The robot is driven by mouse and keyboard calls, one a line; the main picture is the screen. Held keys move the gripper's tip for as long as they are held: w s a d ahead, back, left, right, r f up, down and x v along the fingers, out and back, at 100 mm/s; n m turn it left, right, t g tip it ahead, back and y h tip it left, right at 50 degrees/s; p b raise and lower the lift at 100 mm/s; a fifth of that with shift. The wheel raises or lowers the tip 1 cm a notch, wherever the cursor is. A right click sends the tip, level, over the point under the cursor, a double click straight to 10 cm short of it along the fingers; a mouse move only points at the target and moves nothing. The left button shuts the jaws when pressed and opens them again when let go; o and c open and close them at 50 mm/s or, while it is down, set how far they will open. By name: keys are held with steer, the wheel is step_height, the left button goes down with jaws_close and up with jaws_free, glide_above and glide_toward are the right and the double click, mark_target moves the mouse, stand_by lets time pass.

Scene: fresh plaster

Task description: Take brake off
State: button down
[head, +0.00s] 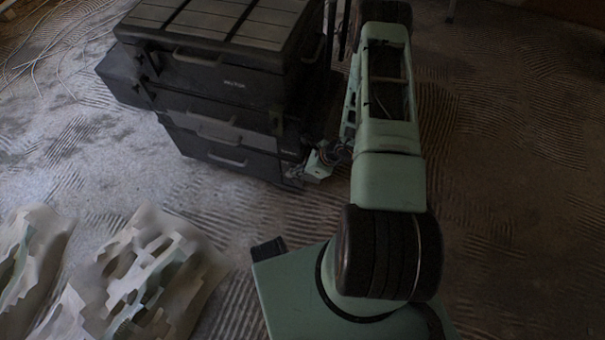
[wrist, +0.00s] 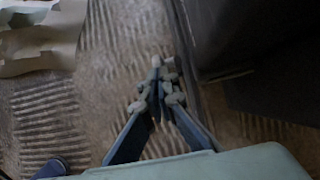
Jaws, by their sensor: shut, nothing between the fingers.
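A stack of black tool boxes (head: 225,82) with several front handles stands on the floor at the upper left of the head view. In the wrist view its dark side (wrist: 240,28) fills the upper right. I cannot make out a brake in either view. My gripper (wrist: 158,72) is shut and empty, pointing at the floor just left of the dark side. In the head view the gripper is small and partly hidden by my arm, low by the stack's right front corner. I cannot tell whether it touches the stack.
Crumpled pale sheets (head: 140,275) lie on the floor at the lower left; one also shows in the wrist view (wrist: 40,42). Loose thin cables (head: 62,45) lie at the upper left. The ridged floor (head: 500,150) to the right is clear.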

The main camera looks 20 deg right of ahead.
steer(key=shift+w+a+r, duration=0.1)
steer(key=shift+w+a, duration=0.15)
steer(key=shift+a, duration=0.05)
stand_by(0.5)
